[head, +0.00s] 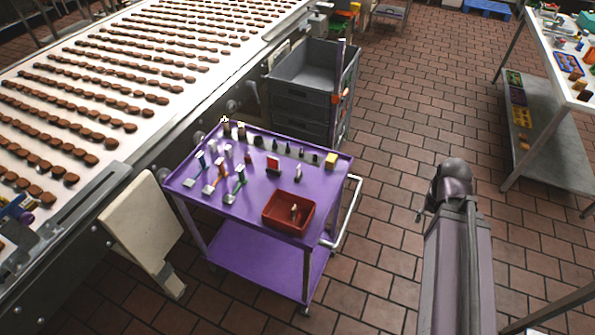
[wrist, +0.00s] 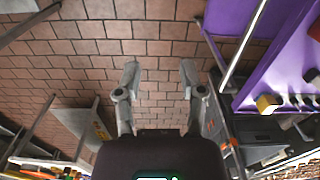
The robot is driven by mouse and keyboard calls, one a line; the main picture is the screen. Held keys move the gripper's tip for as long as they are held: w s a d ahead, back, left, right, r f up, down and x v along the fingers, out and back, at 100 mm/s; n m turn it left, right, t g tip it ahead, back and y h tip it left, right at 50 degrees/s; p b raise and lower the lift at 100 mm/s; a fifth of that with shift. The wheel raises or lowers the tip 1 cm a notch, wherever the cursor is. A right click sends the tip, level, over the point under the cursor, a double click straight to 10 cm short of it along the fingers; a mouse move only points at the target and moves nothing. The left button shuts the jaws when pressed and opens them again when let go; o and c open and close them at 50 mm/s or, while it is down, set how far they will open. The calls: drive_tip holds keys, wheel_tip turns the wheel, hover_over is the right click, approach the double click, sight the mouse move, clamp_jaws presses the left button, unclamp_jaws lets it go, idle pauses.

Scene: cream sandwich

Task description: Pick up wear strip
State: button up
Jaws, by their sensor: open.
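I cannot tell for sure which thing is the wear strip. Several small parts stand on the purple cart (head: 322,190), among them brush-like tools with white, orange and green parts at the left, a red block (head: 273,164), a row of small dark and pale pieces and a yellow block (head: 331,160). A red tray (head: 283,227) near the cart's front right holds a small pale piece (head: 294,211). My gripper (wrist: 159,72) is open and empty above the brick floor, with the cart (wrist: 275,48) to its right in the wrist view. My arm stands right of the cart in the head view.
A conveyor (head: 150,45) with rows of brown biscuits runs along the left. Stacked grey crates (head: 308,68) stand behind the cart. A white handle (head: 348,215) juts from its right side. A table (head: 545,50) stands at the far right, with clear brick floor between.

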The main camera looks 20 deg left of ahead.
drive_tip(key=shift+f, duration=0.1)
drive_tip(key=w+a+f+n+t+h+b, duration=0.25)
drive_tip(key=w+a+n+b, duration=0.2)
drive_tip(key=a+n, duration=0.45)
drive_tip(key=w+a+f+n+t+h+b, duration=0.2)
drive_tip(key=w+a+f+n+t+b, duration=0.15)
drive_tip(key=a+n+b, duration=0.4)
drive_tip(key=s+a+n+t+y+b, duration=0.1)
drive_tip(key=s+a+n+t+b, duration=0.1)
drive_tip(key=a+n, duration=0.7)
drive_tip(key=s+a+n+t+y+b, duration=0.2)
drive_tip(key=a+n, duration=0.7)
drive_tip(key=a, duration=0.9)
drive_tip(key=t+b, duration=0.2)
drive_tip(key=t, duration=0.1)
drive_tip(key=shift+s+a+f+t, duration=0.2)
drive_tip(key=shift+s+f+t, duration=0.05)
drive_tip(key=shift+f+t, duration=0.05)
drive_tip(key=shift+w+n, duration=0.1)
drive_tip(key=shift+n, duration=0.15)
drive_tip(key=b, duration=0.4)
approach(299, 172)
drive_tip(key=shift+w+r, duration=0.2)
drive_tip(key=shift+w, duration=0.75)
drive_tip(key=shift+w+r, duration=0.15)
drive_tip(key=shift+w, duration=0.75)
